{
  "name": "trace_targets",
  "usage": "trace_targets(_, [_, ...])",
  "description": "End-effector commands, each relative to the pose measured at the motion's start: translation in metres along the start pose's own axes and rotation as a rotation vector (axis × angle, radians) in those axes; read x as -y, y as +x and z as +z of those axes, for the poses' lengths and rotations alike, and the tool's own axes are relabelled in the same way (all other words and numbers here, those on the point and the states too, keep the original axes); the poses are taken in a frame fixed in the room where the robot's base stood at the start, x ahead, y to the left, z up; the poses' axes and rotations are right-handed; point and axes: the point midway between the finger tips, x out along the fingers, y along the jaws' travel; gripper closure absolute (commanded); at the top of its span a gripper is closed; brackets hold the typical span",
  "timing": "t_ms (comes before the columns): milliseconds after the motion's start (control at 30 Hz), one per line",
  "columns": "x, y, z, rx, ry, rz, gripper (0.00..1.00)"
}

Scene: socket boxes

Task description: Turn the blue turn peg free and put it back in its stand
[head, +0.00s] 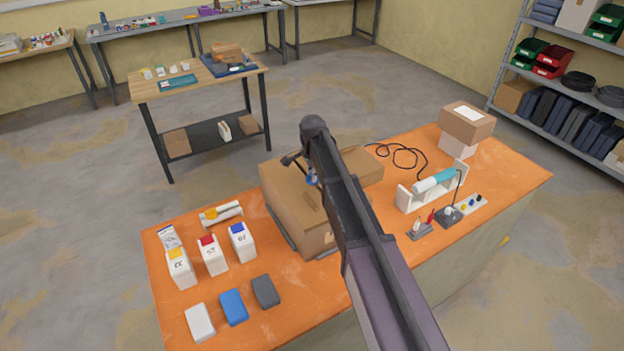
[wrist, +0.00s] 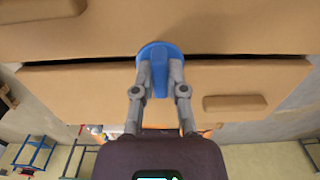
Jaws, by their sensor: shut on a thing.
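The blue turn peg (wrist: 152,48) has a round blue head with a raised grip bar. In the wrist view it sits at the dark seam between two brown panels of the large box (wrist: 60,95). My gripper (wrist: 160,75) is shut on the peg's grip bar, one finger on each side. In the head view a bit of blue (head: 312,178) shows at my gripper beside the brown box (head: 290,208), partly hidden by my arm.
My arm covers part of the orange table (head: 375,308). White bins (head: 212,258) with coloured tops and several blocks (head: 233,305) stand at left.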

Motion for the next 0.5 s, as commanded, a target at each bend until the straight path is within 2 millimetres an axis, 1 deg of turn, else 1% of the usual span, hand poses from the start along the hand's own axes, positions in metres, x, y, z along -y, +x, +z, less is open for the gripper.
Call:
trace_targets(167, [-0.0003, 0.0007, 0.0001, 0.000, -0.103, 0.001, 1.00])
trace_targets(500, [0.0000, 0.0008, 0.0007, 0.000, -0.373, 0.000, 1.00])
